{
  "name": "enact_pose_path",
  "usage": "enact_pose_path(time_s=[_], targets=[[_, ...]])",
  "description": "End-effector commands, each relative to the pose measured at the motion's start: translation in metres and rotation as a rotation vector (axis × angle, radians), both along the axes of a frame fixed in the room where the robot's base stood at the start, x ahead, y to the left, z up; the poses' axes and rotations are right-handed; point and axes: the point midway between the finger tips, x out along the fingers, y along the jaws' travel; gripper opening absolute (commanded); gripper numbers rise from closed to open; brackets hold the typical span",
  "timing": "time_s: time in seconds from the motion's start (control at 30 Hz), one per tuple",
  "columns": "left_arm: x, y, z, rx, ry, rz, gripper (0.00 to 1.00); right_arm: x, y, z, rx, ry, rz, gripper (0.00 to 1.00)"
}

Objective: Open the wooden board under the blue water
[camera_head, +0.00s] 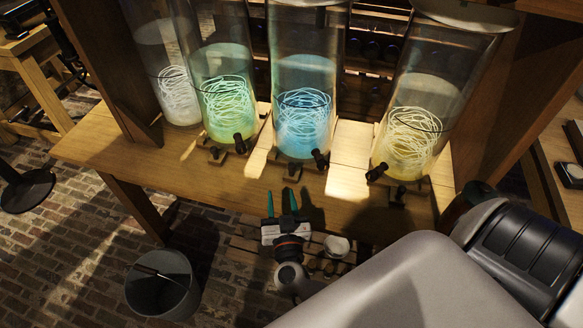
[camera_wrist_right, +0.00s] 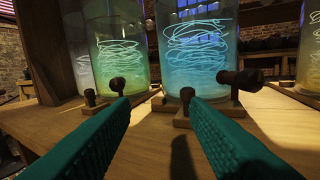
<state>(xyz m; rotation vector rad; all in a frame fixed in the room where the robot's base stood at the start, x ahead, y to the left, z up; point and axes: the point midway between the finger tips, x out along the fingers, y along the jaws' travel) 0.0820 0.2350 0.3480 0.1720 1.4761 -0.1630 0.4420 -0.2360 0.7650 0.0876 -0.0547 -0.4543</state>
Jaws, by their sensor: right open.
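The jar of blue water (camera_head: 303,110) stands on the wooden table, with glowing white squiggles inside; it also shows in the right wrist view (camera_wrist_right: 195,50). A small wooden board (camera_wrist_right: 208,110) lies under it, with a short dark knob (camera_wrist_right: 187,94) at its front. In the head view the knob (camera_head: 293,172) shows just beyond my gripper. My right gripper (camera_head: 281,193) is open and empty at the table's front edge, its teal fingers pointing at the board. In the wrist view the knob is beyond the right fingertip, seemingly apart from it. My left gripper is not in view.
A green jar (camera_head: 224,95), a pale jar (camera_head: 178,95) and a yellow jar (camera_head: 415,120) stand in the same row. A black tap (camera_head: 320,159) juts from the blue jar. A bucket (camera_head: 162,290) stands on the brick floor. The tabletop before the jars is mostly clear.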

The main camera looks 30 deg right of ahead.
Motion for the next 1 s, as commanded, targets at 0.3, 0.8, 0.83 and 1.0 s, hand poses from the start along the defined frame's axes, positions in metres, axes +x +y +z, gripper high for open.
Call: enact_pose_path(time_s=[0.3, 0.8, 0.83, 1.0], targets=[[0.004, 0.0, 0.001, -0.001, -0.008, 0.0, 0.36, -0.001, -0.028, -0.016, -0.014, 0.046, -0.149, 0.41], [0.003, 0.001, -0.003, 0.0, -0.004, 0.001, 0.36, 0.074, -0.079, -0.016, -0.015, 0.045, -0.147, 0.41], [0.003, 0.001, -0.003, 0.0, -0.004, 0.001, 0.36, 0.077, -0.081, -0.016, -0.015, 0.045, -0.146, 0.41], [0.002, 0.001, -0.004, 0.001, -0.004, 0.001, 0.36, 0.086, -0.087, -0.016, -0.013, 0.047, -0.146, 0.41]])
